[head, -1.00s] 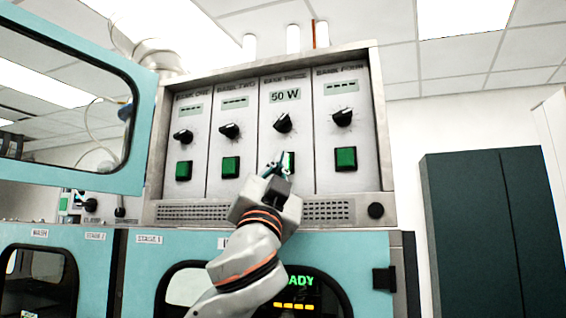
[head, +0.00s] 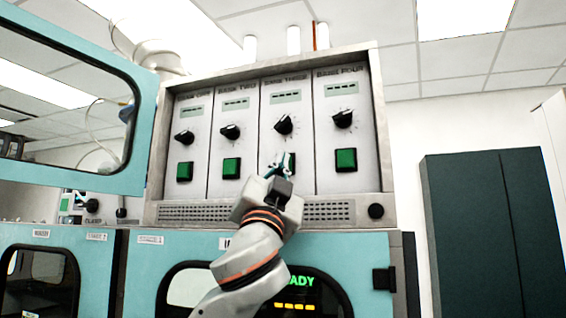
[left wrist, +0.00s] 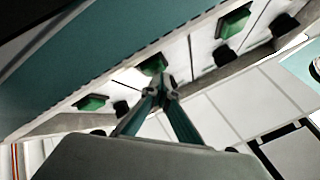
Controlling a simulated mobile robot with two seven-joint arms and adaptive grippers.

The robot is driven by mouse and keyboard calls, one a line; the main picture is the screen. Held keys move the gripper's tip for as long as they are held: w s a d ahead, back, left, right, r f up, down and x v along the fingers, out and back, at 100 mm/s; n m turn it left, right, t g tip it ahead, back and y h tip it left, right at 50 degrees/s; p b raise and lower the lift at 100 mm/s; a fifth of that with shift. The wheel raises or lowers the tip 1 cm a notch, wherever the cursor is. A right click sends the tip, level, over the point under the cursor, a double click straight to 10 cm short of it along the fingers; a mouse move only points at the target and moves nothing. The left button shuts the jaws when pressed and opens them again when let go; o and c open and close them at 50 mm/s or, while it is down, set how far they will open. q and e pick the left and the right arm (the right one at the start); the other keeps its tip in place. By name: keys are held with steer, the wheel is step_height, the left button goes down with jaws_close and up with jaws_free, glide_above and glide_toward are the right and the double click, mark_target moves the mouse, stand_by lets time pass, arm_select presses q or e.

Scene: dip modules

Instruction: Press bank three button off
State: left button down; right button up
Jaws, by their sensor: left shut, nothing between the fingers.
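The bank three panel (head: 287,112) has a black knob (head: 283,124), a small display (head: 286,97) showing dashes, and a green square button (head: 291,162). My left gripper (head: 279,162) is shut and empty, its fingertips in front of the left part of that button. In the left wrist view, the shut fingertips (left wrist: 161,92) lie close to the green button (left wrist: 152,65); whether they touch it I cannot tell. My right gripper is not in view.
Banks one, two and four have their own green buttons (head: 184,171), (head: 231,168), (head: 346,159) beside it. An open teal door (head: 145,110) stands at the left. A vent grille (head: 330,211) lies below the buttons. A dark cabinet (head: 480,230) stands at the right.

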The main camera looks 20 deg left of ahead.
arm_select(q)
steer(key=shift+w+f, duration=0.1)
steer(key=shift+f, duration=0.1)
steer(key=s, duration=0.6)
stand_by(0.5)
steer(key=shift+a, duration=0.1)
stand_by(0.3)
